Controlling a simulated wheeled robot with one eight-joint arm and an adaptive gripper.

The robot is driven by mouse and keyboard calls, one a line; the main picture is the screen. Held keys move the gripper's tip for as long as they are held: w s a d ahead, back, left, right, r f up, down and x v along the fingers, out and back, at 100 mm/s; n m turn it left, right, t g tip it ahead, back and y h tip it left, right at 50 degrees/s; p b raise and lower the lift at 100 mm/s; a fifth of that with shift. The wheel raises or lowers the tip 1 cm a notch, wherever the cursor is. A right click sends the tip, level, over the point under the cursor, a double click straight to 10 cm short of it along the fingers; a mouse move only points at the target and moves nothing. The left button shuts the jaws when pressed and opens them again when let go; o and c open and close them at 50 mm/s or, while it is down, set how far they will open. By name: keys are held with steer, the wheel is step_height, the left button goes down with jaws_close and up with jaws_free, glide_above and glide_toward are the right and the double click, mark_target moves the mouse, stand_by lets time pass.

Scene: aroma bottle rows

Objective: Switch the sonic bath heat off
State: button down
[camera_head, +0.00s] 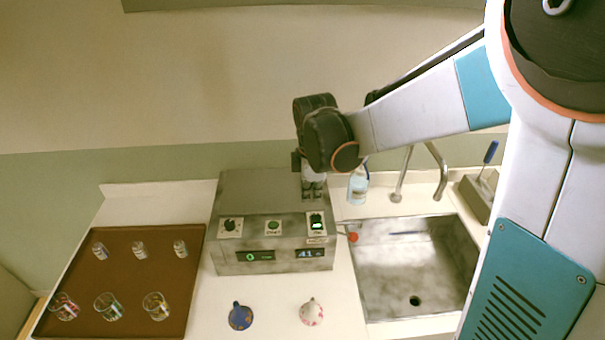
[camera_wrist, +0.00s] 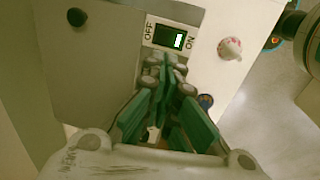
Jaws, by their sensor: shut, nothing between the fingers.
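The sonic bath (camera_head: 228,262) is a grey metal box on the white counter. Its heat rocker switch (camera_head: 317,222) is at the right of the sloped panel. In the wrist view the switch (camera_wrist: 169,38) is black, marked OFF on the left and ON on the right, with a lit green-white patch at the ON side. My gripper (camera_head: 314,195) is shut and empty, above the bath just behind the switch. In the wrist view its green fingertips (camera_wrist: 166,65) are close to the switch; contact cannot be told.
A knob (camera_head: 230,225) and a green button (camera_head: 273,226) share the panel, above two lit displays. A brown tray (camera_head: 120,275) with glasses and vials is at left. A sink (camera_head: 415,270) and a bottle (camera_head: 358,188) are at right.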

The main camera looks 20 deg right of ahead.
mark_target(316, 222)
steer(key=f, duration=0.5)
steer(key=w+f, duration=0.1)
steer(key=f, duration=0.2)
steer(key=shift+d+f+b, duration=0.1)
steer(key=shift+b, duration=0.3)
